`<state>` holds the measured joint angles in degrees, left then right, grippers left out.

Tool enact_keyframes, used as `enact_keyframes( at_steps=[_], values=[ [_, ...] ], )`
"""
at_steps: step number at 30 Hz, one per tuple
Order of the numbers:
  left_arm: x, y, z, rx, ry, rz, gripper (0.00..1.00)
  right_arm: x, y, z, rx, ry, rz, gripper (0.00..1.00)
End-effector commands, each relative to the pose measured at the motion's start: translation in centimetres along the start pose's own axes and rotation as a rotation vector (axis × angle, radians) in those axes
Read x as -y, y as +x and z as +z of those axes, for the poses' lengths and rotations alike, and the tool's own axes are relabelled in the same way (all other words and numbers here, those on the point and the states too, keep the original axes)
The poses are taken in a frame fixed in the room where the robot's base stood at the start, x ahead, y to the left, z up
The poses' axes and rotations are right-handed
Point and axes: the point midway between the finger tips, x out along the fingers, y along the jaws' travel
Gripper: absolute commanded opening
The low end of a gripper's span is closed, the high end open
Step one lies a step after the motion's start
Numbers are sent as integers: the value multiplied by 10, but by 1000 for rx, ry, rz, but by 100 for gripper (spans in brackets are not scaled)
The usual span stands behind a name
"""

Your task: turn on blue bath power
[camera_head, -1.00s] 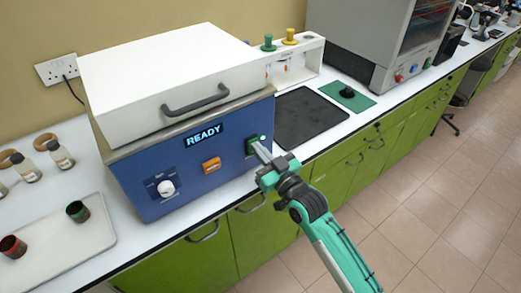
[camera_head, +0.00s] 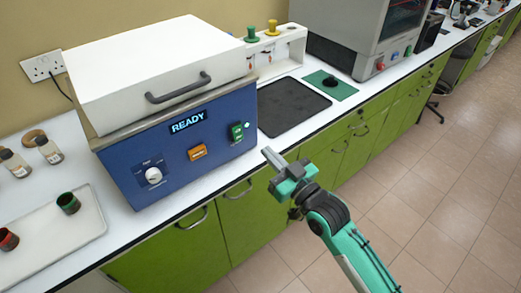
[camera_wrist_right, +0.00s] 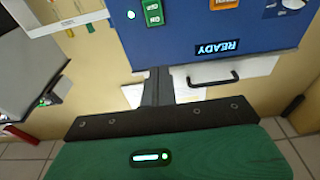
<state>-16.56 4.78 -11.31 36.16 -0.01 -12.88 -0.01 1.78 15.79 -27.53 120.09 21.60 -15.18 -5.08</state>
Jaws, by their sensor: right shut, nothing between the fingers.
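The blue bath (camera_head: 180,160) stands on the bench with its white lid closed, and its display (camera_head: 188,121) reads READY. A green power switch (camera_head: 237,132) sits on the right of its front panel, with a small lit lamp (camera_head: 247,125) beside it. In the right wrist view the switch (camera_wrist_right: 153,12) appears upside down with its ON/OFF lettering, and the lamp (camera_wrist_right: 131,14) glows. My right gripper (camera_head: 267,152) is shut and empty, in front of the panel's right side and apart from the switch. My left gripper is not in view.
An orange button (camera_head: 197,152) and a white knob (camera_head: 153,175) are on the same panel. A black mat (camera_head: 292,107) lies right of the bath. A tray (camera_head: 60,242) with small cups lies at the left. Floor space in front of the bench is open.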

Motion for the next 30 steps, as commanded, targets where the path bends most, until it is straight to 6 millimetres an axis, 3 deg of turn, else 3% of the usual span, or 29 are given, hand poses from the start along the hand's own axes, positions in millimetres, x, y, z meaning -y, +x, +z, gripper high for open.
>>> enact_keyframes(
  at_steps=[7, 24, 27, 29, 30],
  values=[
    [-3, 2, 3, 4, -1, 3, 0, 0, -22, -7, 0, -1, 0, 0],
    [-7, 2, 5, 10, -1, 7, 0, 0, -24, -7, 2, 0, 1, 0],
    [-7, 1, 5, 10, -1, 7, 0, -6, -22, 8, 29, 4, 16, 0],
    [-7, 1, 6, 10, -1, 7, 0, -14, -22, 30, 67, 8, 37, 0],
    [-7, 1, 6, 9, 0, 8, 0, -21, -22, 51, 101, 12, 56, 0]
  ],
)
